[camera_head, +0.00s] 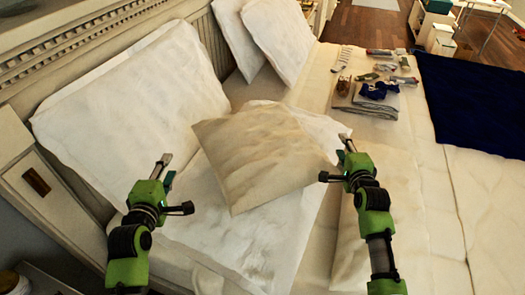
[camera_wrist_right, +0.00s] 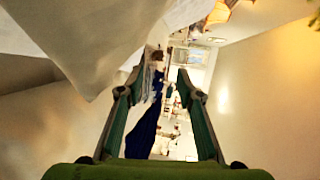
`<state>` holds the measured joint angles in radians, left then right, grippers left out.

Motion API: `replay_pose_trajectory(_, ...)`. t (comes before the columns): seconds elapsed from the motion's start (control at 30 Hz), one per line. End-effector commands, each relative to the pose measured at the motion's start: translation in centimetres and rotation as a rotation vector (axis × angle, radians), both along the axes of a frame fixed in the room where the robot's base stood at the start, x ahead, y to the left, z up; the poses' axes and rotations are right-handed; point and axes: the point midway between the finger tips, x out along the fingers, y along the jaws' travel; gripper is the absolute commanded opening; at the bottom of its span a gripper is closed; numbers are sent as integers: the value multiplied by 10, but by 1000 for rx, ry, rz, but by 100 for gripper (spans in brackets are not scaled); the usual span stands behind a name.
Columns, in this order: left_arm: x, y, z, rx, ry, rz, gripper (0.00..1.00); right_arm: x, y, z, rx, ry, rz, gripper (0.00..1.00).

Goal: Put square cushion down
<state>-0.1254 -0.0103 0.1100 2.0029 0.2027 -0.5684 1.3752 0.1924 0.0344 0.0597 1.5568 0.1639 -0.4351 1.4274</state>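A beige square cushion (camera_head: 258,155) is in the middle of the head view, over white pillows on the bed. Whether it lies fully on them or is slightly raised is hard to tell. My left gripper (camera_head: 174,184) is open and empty, left of the cushion's lower left side and apart from it. My right gripper (camera_head: 337,160) is open, just beside the cushion's right corner; contact is unclear. In the right wrist view my right gripper (camera_wrist_right: 162,88) has its fingers wide apart with nothing between them. Pale fabric (camera_wrist_right: 85,40) hangs at upper left there, possibly the cushion.
A large white pillow (camera_head: 135,100) leans on the headboard (camera_head: 75,35). Two more pillows (camera_head: 280,38) lean further back. Folded laundry (camera_head: 365,102) and small items lie at the back of the bed. A dark blue blanket (camera_head: 475,105) is at right. The bed's right front is fairly clear.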

Motion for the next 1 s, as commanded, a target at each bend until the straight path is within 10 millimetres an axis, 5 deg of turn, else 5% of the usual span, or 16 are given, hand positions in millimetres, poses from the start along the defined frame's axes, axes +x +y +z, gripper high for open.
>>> replay_pose_trajectory(0.27,-4,0,1,0,0,0,33,-24,1,5,2,0,0,34)
replay_pose_trajectory(0.7,-4,0,1,0,0,0,33,-103,0,25,0,1,-1,34)
replay_pose_trajectory(1.0,-4,0,1,0,0,0,33,-117,0,30,1,0,0,34)
